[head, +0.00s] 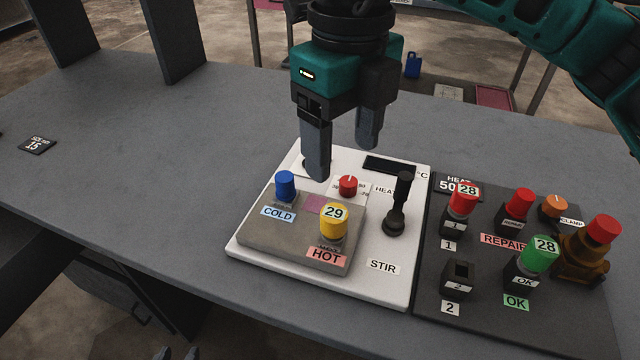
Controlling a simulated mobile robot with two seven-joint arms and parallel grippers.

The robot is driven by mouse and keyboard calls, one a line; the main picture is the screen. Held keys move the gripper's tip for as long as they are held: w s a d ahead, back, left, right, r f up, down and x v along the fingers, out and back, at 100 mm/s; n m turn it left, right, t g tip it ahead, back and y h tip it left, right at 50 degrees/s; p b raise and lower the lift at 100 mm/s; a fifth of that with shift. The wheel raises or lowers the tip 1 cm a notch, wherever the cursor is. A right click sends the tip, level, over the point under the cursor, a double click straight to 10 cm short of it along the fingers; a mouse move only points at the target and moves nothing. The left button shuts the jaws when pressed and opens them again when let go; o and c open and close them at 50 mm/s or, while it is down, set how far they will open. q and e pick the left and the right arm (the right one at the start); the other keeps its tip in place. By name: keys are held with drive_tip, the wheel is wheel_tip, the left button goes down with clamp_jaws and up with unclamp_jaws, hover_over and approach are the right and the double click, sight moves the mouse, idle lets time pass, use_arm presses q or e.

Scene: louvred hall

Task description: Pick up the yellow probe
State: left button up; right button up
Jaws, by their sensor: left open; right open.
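The yellow probe (333,223), marked 29 on top, stands upright at the HOT label of a grey block (265,238). The block sits on a white stirrer plate (400,292). My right gripper (343,162) is open and empty, pointing down above the back of the plate. Its fingertips are behind and above the yellow probe, apart from it.
A blue probe (285,184) stands at COLD. A red knob (348,185) and a black lever (396,215) are close by. A dark panel (490,320) at the right holds red and green topped parts and an empty socket (458,279). The table's left is mostly clear.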

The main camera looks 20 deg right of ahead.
hover_over(334, 212)
drive_tip(key=f, duration=0.7)
drive_tip(key=shift+s+d, duration=0.2)
drive_tip(key=shift+s, duration=0.1)
drive_tip(key=shift+w+a+f, duration=0.1)
drive_tip(key=shift+w+f, duration=0.05)
drive_tip(key=shift+f, duration=1.3)
drive_tip(key=shift+w+a+f, duration=0.1)
drive_tip(key=shift+f, duration=1.35)
drive_tip(key=shift+c, duration=0.3)
drive_tip(key=c, duration=1.1)
drive_tip(key=shift+r, duration=0.15)
wheel_tip(334, 212, up, 20)
drive_tip(key=shift+p, duration=0.45)
